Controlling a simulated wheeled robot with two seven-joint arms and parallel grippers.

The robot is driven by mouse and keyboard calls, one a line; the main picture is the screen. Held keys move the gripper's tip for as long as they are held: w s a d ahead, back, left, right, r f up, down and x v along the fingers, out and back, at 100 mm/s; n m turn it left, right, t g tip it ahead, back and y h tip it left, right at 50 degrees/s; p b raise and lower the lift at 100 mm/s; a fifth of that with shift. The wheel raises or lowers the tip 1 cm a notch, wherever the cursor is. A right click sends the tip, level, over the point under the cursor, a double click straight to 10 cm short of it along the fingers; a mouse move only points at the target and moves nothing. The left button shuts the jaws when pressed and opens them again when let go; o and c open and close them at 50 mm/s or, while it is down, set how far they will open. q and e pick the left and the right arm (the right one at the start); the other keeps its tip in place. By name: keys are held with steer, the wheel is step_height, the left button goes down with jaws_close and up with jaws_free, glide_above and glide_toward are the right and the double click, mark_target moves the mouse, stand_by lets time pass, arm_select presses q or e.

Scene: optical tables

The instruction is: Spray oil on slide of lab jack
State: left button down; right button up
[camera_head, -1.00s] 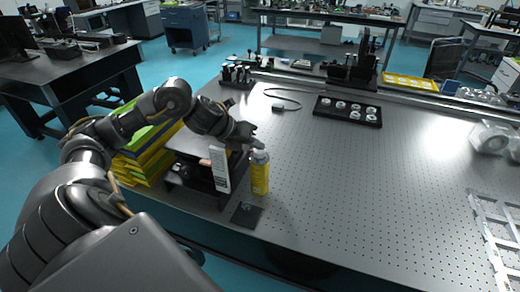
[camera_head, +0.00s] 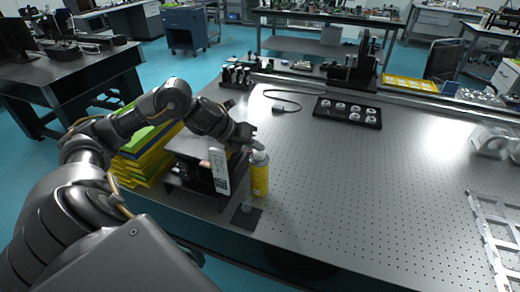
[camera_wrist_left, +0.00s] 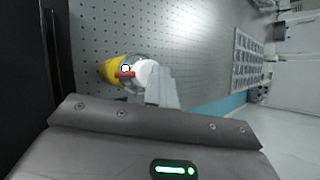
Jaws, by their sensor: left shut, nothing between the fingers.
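A yellow spray can (camera_head: 260,178) with a whitish top stands upright near the table's left front edge. In the left wrist view the can (camera_wrist_left: 109,70) shows from above, with a red piece across its top. The dark lab jack (camera_head: 192,183) stands just left of the can; a white labelled panel (camera_head: 219,171) shows at its front right, and its slide is not clearly seen. My left gripper (camera_head: 256,143) is shut and empty, its fingertips close to the can's top. The fingers also show beside the can's top in the left wrist view (camera_wrist_left: 161,88); contact cannot be told. My right gripper is out of view.
A small dark plate (camera_head: 246,219) lies in front of the can. Yellow and green stacked boxes (camera_head: 143,164) stand left of the jack. A black tray with white round parts (camera_head: 347,111) lies farther back. The perforated tabletop (camera_head: 370,190) right of the can is clear.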

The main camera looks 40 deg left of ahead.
mark_target(256, 152)
arm_select(q)
step_height(256, 152, up, 6)
steer(key=p, duration=0.4)
steer(key=shift+p, duration=0.35)
steer(key=shift+f, duration=0.1)
steer(key=shift+w, duration=0.1)
